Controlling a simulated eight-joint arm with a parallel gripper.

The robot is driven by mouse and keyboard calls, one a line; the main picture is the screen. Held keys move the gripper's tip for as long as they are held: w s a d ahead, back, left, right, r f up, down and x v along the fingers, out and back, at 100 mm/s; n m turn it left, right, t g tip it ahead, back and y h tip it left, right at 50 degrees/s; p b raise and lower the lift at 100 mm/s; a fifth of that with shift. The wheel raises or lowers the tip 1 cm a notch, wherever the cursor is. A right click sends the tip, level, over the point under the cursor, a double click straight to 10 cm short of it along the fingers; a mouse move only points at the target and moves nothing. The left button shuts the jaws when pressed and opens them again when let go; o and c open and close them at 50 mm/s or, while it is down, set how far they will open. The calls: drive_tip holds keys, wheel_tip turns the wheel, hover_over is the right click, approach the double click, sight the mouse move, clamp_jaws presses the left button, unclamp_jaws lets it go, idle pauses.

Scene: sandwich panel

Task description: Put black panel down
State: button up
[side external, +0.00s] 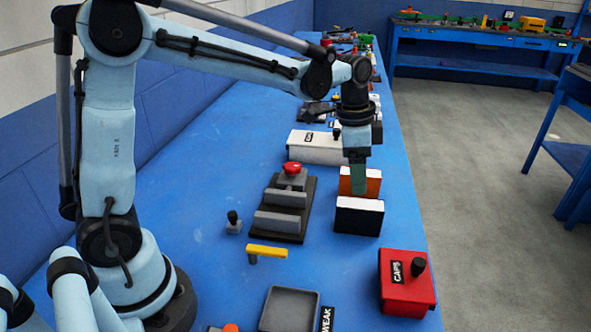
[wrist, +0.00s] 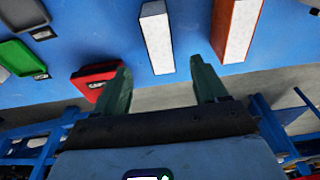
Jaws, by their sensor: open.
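The black panel (side external: 357,221) stands upright on the blue bench, with a pale core along its top edge. It also shows in the wrist view (wrist: 157,42), ahead of the gap between my fingertips, pale edge facing the camera. The orange panel (side external: 372,187) stands upright just behind it, apart from it; it shows at right in the wrist view (wrist: 238,30). My gripper (side external: 357,188) points down close above the two panels. In the wrist view my gripper (wrist: 163,82) has its green fingers wide apart, with nothing between them. Exact clearance to the panels is unclear.
A red CAPS box (side external: 405,285) stands in front, near the bench's right edge. A dark fixture with a red knob (side external: 292,169) lies left of the panels. A white box (side external: 316,148) is behind, and a grey tray (side external: 288,311) in front.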

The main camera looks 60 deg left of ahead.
drive_tip(key=s+a+n+t+y, duration=0.1)
drive_tip(key=s+a+n+t, duration=0.2)
drive_tip(key=s, duration=1.1)
drive_tip(key=r+n+t, duration=0.1)
drive_tip(key=n+t, duration=0.2)
drive_tip(key=n, duration=0.3)
drive_tip(key=shift+a, duration=0.15)
